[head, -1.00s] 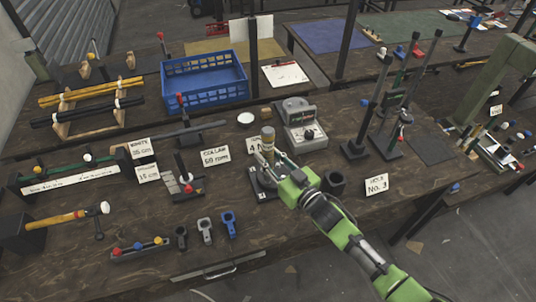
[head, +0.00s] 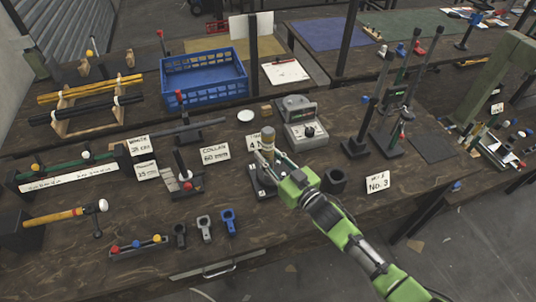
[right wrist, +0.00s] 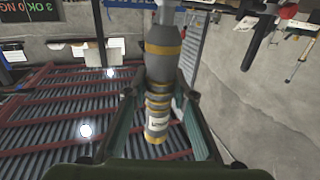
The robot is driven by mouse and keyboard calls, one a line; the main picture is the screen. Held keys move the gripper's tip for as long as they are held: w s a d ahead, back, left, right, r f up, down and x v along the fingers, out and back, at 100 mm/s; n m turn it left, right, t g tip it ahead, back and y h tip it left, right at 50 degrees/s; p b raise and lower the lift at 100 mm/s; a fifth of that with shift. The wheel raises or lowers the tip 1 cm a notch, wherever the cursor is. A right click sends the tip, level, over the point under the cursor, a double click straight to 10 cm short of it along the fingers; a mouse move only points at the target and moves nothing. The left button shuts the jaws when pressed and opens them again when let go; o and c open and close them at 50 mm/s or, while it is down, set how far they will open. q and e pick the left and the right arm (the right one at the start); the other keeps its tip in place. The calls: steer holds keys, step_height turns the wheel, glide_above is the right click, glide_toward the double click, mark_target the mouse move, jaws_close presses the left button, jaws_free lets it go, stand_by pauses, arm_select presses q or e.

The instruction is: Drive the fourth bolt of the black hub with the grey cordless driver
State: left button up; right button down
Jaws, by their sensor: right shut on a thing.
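Below the gripper, a black hub (head: 261,190) on the bench is partly covered by my gripper. A few light spots show on it, but I cannot tell which bolts are seated. The driver's tip is hidden, so I cannot tell whether it touches a bolt. My left gripper is not in view.
A grey device with a dial (head: 302,122) stands just behind the driver. Upright rods on stands (head: 357,147) rise further right. A blue crate (head: 205,93) is behind.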

mark_target(272, 148)
steer(key=shift+s+f+b, duration=0.15)
steer(key=shift+f+b, duration=0.2)
steer(key=shift+f, duration=0.3)
stand_by(1.1)
stand_by(0.9)
steer(key=shift+r+p, duration=0.2)
steer(key=shift+p, duration=0.2)
steer(key=shift+r+p, duration=0.45)
steer(key=shift+r, duration=0.05)
step_height(272, 148, up, 5)
steer(key=p, duration=0.3)
steer(key=shift+f+p, duration=0.2)
steer(key=shift+p, duration=0.1)
